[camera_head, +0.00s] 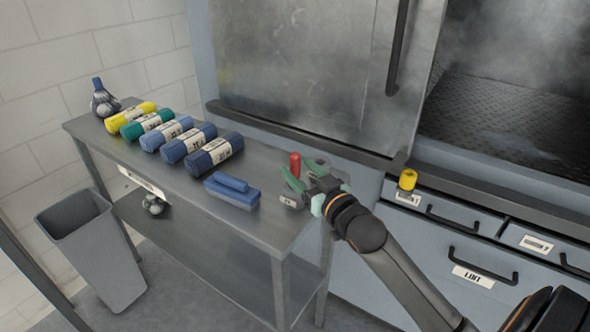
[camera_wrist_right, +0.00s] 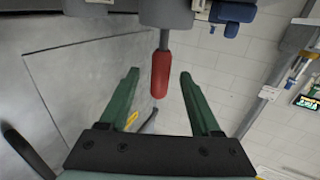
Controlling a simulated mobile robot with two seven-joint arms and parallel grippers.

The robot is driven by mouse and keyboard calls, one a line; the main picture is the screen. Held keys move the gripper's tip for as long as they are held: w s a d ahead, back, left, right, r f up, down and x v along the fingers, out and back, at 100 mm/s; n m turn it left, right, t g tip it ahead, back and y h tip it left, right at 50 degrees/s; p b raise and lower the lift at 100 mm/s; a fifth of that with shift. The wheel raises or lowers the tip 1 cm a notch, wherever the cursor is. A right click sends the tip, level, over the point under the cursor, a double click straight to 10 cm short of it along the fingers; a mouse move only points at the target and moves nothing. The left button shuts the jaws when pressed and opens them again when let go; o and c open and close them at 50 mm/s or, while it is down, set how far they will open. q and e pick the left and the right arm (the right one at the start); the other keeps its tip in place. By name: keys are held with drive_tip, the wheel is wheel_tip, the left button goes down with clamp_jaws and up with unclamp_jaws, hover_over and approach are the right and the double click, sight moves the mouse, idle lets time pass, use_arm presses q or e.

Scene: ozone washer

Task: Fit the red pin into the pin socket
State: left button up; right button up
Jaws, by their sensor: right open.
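The red pin (camera_head: 295,160) stands upright near the right end of the steel table. My right gripper (camera_head: 298,173) is there, open, with its green fingers beside the pin. In the right wrist view the red grip of the pin (camera_wrist_right: 160,73) lies between the two open fingertips (camera_wrist_right: 159,82), with a visible gap on each side. The pin's thin grey shaft runs into a grey block (camera_wrist_right: 166,12) at the top of that view. I cannot tell whether this block is the pin socket. My left gripper is not in view.
A yellow knob-like object (camera_head: 408,179) stands right of my arm on the ledge above the drawers (camera_head: 475,255). A grey bin (camera_head: 90,250) stands at the left.

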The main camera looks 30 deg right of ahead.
drive_tip(key=shift+w, duration=1.2)
drive_tip(key=shift+c, duration=0.2)
clamp_jaws()
